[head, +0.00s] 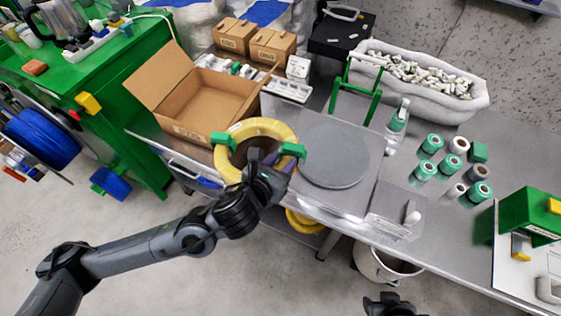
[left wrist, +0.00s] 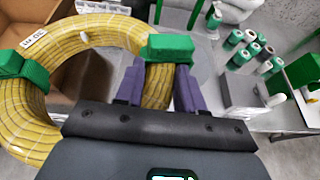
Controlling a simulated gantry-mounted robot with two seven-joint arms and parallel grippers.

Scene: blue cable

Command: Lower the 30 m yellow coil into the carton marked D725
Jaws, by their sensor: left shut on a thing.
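The yellow coil (head: 262,127), bound with green ties, is held up in front of the bench edge. My left gripper (head: 279,163) is shut on the coil's right side at a green tie. The left wrist view shows the purple fingers (left wrist: 158,85) around the coil (left wrist: 88,35), with a white label on its upper left. An open, empty-looking cardboard carton (head: 212,99) stands left of and behind the coil, flaps spread. Its front print is too small to read. The coil overlaps the carton's near right corner in the picture. My right gripper (head: 388,304) shows partly at the bottom edge; its jaws are unclear.
A round grey plate (head: 333,155) lies right of the coil, with a green frame (head: 355,95) behind. Small closed cartons (head: 272,46) stand at the back. Several green spools (head: 433,143) stand right. Another yellow coil (head: 303,222) is below the bench, near a bin (head: 385,264).

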